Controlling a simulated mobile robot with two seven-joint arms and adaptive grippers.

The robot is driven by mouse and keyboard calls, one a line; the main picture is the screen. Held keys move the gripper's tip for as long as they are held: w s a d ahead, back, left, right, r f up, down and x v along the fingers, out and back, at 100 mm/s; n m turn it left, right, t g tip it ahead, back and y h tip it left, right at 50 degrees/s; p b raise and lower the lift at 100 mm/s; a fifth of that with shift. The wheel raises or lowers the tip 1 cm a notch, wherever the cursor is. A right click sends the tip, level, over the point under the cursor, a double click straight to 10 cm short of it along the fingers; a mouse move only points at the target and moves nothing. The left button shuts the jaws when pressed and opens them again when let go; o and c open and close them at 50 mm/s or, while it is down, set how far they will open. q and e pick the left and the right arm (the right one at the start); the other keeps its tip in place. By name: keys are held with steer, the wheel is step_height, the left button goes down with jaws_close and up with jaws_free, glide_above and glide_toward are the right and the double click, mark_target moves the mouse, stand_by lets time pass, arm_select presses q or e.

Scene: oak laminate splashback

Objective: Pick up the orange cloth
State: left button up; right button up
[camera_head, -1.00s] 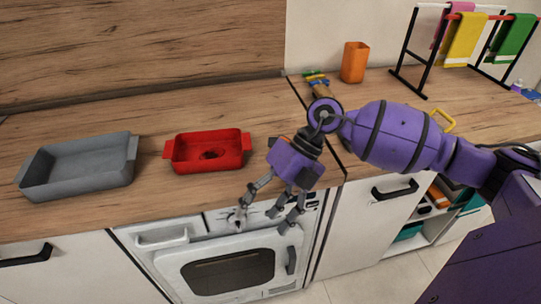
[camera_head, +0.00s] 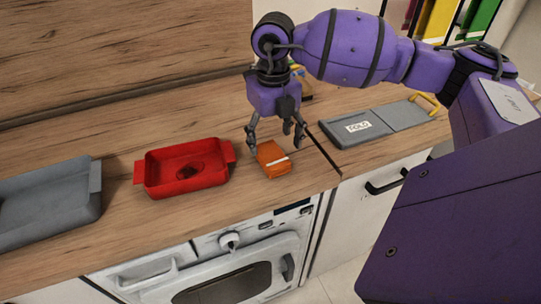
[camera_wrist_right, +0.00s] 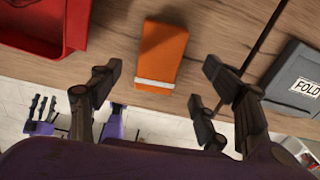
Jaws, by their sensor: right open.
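The orange cloth (camera_head: 273,163) lies folded on the wooden counter, with a white stripe across it. It also shows in the right wrist view (camera_wrist_right: 163,48), top centre. My right gripper (camera_head: 275,140) is open and empty above and just behind the cloth in the head view. In the wrist view its fingers (camera_wrist_right: 162,80) are spread, with the cloth ahead between their lines; I see no contact. What seems to be my left gripper (camera_wrist_right: 42,112) shows small at the wrist view's lower left, below counter level; its opening is unclear.
A red tray (camera_head: 182,187) with a dark red patch inside stands left of the cloth. A grey tray (camera_head: 50,228) is farther left. A grey board marked FOLD (camera_head: 385,127) lies to the right, past a counter seam. The oven (camera_head: 230,265) is below the front edge.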

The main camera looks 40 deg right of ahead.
mark_target(272, 154)
step_height(272, 154, down, 4)
steer(key=shift+w+a+r+p, duration=0.1)
steer(key=shift+w+p, duration=0.05)
steer(key=shift+p, duration=0.15)
steer(key=shift+f, duration=0.5)
steer(key=c, duration=1.2)
arm_select(q)
steer(key=shift+w+r, duration=0.5)
arm_select(e)
steer(key=shift+c, duration=0.2)
